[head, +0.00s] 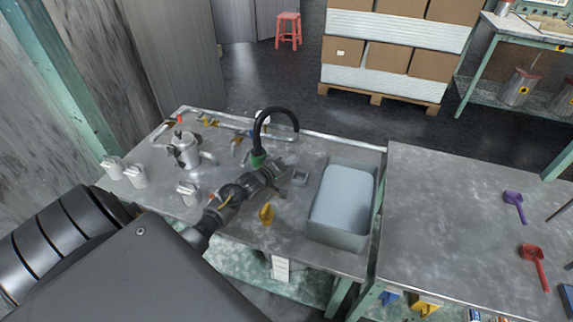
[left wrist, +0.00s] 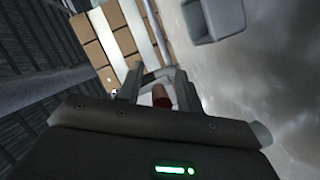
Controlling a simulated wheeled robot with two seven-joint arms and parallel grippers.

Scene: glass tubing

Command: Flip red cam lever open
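My left gripper (head: 280,179) is over the metal table near the green collar (head: 258,160) of a curved black hose (head: 262,125). In the left wrist view its two fingers (left wrist: 160,90) stand apart. A dull red rounded piece (left wrist: 161,96) shows between them, with a pale curved tube behind it; I cannot tell if it is the cam lever or if a finger touches it. In the head view, a small red piece (head: 180,119) is at the far left end of the tubing, well away from the gripper. My right gripper is not in view.
A grey basin (head: 341,200) stands right of the gripper, and a yellow piece (head: 266,214) is in front. Metal tubing and white fittings (head: 135,176) lie on the left. A second table (head: 440,215) holds purple (head: 514,204) and red (head: 534,262) scoops.

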